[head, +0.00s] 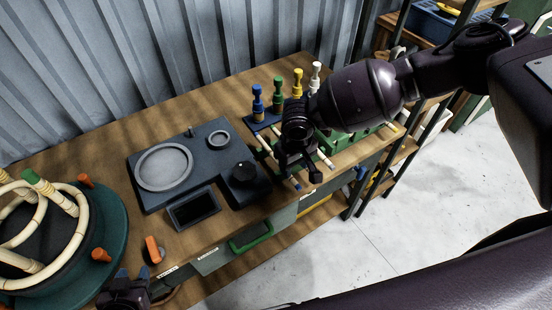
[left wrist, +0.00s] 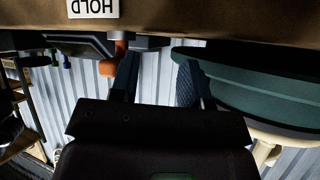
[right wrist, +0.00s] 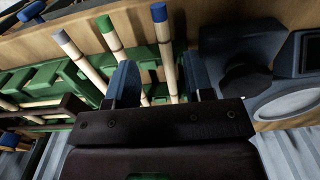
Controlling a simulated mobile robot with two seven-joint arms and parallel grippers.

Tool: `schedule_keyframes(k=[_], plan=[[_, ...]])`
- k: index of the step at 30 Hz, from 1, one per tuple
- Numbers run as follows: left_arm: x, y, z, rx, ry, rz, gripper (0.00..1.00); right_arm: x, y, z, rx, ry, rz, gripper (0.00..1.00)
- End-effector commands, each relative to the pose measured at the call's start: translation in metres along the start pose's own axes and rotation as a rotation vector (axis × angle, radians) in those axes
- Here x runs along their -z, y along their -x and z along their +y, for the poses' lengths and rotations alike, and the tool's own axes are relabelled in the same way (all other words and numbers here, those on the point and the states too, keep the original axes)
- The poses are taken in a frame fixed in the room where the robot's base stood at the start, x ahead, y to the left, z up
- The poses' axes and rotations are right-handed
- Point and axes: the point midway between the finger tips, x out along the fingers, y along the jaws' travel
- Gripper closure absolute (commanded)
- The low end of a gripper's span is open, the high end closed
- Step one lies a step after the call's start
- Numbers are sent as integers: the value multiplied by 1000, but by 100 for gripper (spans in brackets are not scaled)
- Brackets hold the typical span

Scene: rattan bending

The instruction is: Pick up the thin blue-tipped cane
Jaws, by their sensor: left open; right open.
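In the right wrist view a pale cane with a blue tip (right wrist: 165,48) lies between the spread fingers of my right gripper (right wrist: 161,68). In the head view my right gripper (head: 300,170) is open over the green rack and hides part of the canes. My left gripper (head: 124,290) is open and empty at the bench's front edge; it also shows in the left wrist view (left wrist: 160,75).
The green rack (right wrist: 45,75) holds the canes. A dark device (head: 205,150) with a round plate and knob is left of it. Bottles with coloured tops (head: 278,95) stand behind. A round green fixture (head: 112,225) with bent canes and orange pegs (head: 153,250) is at left.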

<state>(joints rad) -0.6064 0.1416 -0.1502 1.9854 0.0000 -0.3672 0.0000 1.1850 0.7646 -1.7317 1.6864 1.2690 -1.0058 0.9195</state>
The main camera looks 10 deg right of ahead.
Motion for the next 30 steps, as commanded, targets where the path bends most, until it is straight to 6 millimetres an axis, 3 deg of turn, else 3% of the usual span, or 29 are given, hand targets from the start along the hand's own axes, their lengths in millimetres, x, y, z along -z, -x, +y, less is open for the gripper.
schedule_keyframes(k=[9,19,28,30], plan=[[2,0,0,0,0,3,57,-1,-40,-5,-2,0,0,52],[4,-1,0,-1,-1,6,57,0,-46,-5,0,0,1,52],[4,-1,0,-1,-1,6,57,0,-45,-5,0,0,1,98],[4,-1,0,-1,-1,6,57,0,-45,-5,0,0,1,100]])
